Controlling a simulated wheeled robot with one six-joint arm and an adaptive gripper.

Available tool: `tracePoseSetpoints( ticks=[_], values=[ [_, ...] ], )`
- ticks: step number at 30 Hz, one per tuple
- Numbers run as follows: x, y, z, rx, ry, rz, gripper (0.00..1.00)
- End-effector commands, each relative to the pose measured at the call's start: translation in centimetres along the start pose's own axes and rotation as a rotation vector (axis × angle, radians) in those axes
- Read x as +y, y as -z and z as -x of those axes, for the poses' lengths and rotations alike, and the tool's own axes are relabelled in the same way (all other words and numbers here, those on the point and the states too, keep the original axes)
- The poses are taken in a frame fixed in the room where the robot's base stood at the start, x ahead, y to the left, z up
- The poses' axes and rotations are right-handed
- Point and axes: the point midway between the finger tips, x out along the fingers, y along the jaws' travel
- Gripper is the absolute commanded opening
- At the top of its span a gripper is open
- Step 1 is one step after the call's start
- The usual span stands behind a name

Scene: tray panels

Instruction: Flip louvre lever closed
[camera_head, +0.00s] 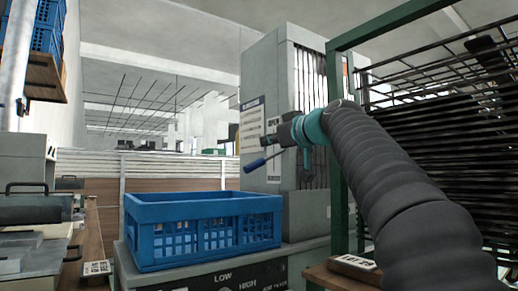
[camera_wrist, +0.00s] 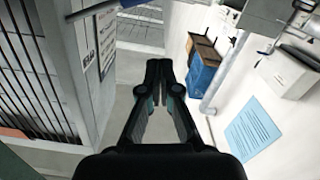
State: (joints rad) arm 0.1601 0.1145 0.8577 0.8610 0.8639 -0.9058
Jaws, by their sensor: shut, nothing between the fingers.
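The louvre lever (camera_head: 256,164) has a blue grip on a thin rod. In the head view it sticks out leftwards and slightly down from the grey cabinet (camera_head: 262,75). My gripper (camera_head: 266,141) is in front of the cabinet, and in the picture it lies just above the lever. I cannot tell whether they touch. In the wrist view my gripper (camera_wrist: 160,72) has its fingers together with nothing between them. A label reading "OPEN" (camera_head: 272,122) is partly hidden by my gripper.
A blue crate (camera_head: 150,212) stands on the bench below the lever. A green frame with dark racks (camera_head: 435,130) stands at the right behind my arm. A small sign block (camera_head: 353,263) lies at the lower right. There is open air left of the lever.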

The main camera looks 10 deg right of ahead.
Motion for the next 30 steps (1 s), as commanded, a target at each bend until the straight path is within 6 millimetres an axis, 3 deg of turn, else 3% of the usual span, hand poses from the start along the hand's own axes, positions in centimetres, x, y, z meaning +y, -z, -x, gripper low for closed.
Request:
tracePoseSetpoints(
  ticks=[7,24,30],
  values=[
    [-0.1,0.0,1.9,0.000,0.000,0.001,0.00],
    [-0.1,0.0,2.0,-0.001,0.001,-0.001,0.00],
    [-1.4,-1.9,2.8,-0.083,-0.002,-0.059,0.00]
  ],
)
